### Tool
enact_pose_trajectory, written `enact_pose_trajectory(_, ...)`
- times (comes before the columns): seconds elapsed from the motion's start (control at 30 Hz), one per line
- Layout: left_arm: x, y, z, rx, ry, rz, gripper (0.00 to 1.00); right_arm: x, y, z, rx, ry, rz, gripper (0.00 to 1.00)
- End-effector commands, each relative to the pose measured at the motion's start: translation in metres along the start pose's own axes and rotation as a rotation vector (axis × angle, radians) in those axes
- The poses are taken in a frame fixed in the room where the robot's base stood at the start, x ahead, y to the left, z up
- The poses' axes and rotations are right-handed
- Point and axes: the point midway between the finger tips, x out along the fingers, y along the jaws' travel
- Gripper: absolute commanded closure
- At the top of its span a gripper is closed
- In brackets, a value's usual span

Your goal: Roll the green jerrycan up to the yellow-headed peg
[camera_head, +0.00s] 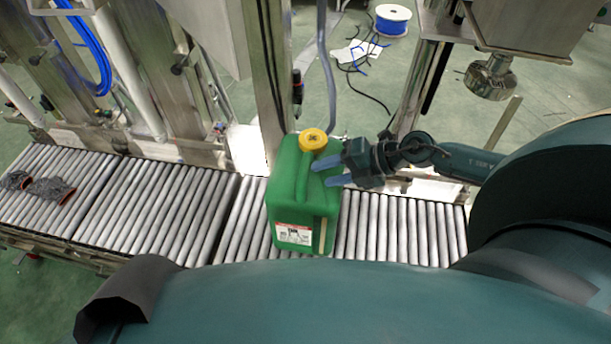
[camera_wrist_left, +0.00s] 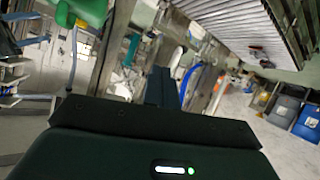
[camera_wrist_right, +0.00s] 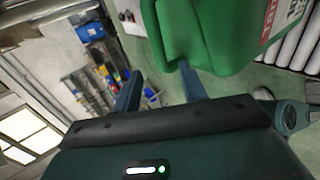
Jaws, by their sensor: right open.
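The green jerrycan (camera_head: 289,205) stands upright on the roller conveyor, with a yellow cap (camera_head: 313,139) and a white label facing the near side. My right gripper (camera_head: 328,172) is open at the can's upper right side. In the right wrist view, one finger of my right gripper (camera_wrist_right: 160,68) overlaps the green jerrycan (camera_wrist_right: 215,30) and the other is apart from it. I cannot tell whether it touches. My left gripper (camera_wrist_left: 162,85) looks shut and empty in its wrist view, where a green part of the can shows at the top left. I cannot make out a yellow-headed peg.
The roller conveyor (camera_head: 150,205) runs left and right, with free rollers on both sides of the can. A metal post (camera_head: 268,70) rises just behind the can. A blue and white spool (camera_head: 391,20) stands on the floor behind.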

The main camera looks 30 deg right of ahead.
Motion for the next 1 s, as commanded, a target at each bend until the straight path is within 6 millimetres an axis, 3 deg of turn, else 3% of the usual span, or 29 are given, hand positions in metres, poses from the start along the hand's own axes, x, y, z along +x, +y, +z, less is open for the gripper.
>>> enact_pose_trajectory(0.2, 0.000, -0.002, -0.005, 0.005, 0.019, -0.003, 1.00, 0.043, 0.001, 0.000, 0.002, -0.001, 0.004, 0.58)
enact_pose_trajectory(0.4, 0.000, -0.003, -0.009, 0.009, 0.036, -0.006, 1.00, 0.066, 0.000, 0.000, 0.002, -0.001, 0.001, 0.58)
enact_pose_trajectory(0.8, -0.001, -0.003, -0.006, 0.009, 0.031, -0.007, 1.00, 0.072, 0.000, 0.000, 0.001, -0.001, 0.000, 0.58)
enact_pose_trajectory(1.0, -0.002, -0.003, -0.006, 0.009, 0.028, -0.008, 1.00, 0.072, 0.000, 0.000, 0.001, -0.001, 0.000, 0.73)
